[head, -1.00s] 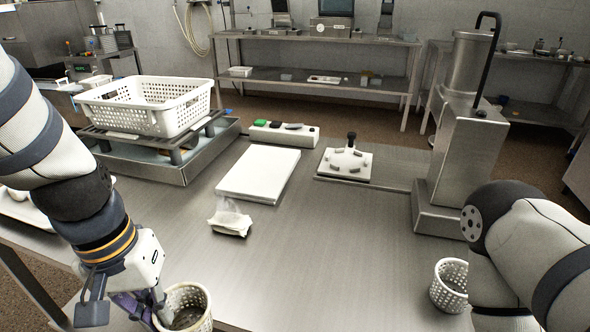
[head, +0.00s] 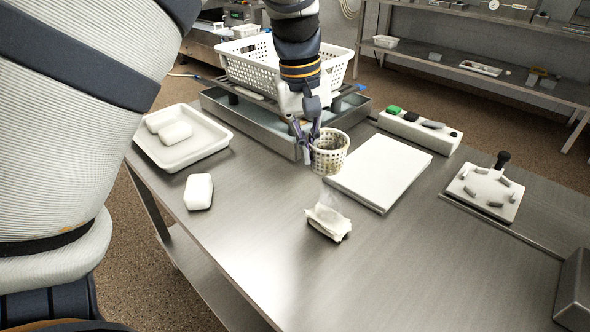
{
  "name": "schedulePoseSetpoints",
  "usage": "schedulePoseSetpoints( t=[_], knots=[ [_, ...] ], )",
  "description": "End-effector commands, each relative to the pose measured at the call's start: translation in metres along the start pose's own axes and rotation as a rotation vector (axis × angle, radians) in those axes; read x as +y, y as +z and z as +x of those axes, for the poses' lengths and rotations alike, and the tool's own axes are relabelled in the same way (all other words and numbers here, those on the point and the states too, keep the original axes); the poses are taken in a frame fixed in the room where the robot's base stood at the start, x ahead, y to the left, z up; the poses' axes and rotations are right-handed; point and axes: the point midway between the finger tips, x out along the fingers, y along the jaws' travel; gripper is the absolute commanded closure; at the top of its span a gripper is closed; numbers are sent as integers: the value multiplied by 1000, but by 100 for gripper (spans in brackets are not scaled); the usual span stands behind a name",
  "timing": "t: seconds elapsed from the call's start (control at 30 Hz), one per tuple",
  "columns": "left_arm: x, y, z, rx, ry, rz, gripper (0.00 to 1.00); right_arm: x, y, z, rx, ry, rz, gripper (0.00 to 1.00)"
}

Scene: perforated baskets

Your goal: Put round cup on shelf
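The round cup (head: 331,152) is a white perforated cup, dark inside, in the middle of the head view. My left gripper (head: 309,143) is shut on the left side of its rim. The cup is held upright above the steel table, in front of the large basket. A dark raised rack shelf (head: 247,95) stands over a shallow steel basin, partly hidden by the basket and my arm. My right gripper is out of view.
A large white perforated basket (head: 347,57) sits on the rack. A white tray (head: 213,141) with white blocks, a loose white block (head: 198,192), a white board (head: 381,174) and a small wrapped packet (head: 328,221) lie on the table.

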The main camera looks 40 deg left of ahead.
Motion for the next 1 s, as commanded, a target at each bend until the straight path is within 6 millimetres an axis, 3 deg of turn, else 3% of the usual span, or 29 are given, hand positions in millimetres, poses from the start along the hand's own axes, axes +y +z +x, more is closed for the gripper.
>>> schedulePoseSetpoints(
  t=[0.1, 0.2, 0.33, 0.47, 0.67, 1.0],
  knots=[
    [-25, -31, 20, -7, -6, -4, 100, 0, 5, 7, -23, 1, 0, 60],
    [-40, -46, 44, -9, -8, -2, 100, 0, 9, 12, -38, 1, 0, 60],
    [-51, -59, 60, -6, -5, 0, 100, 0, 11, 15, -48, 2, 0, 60],
    [-57, -66, 68, -3, -3, 1, 100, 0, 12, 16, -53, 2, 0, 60],
    [-63, -68, 102, -4, -4, 2, 100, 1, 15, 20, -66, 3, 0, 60],
    [-63, -69, 104, 0, 1, 2, 100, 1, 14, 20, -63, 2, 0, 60]
  ],
)
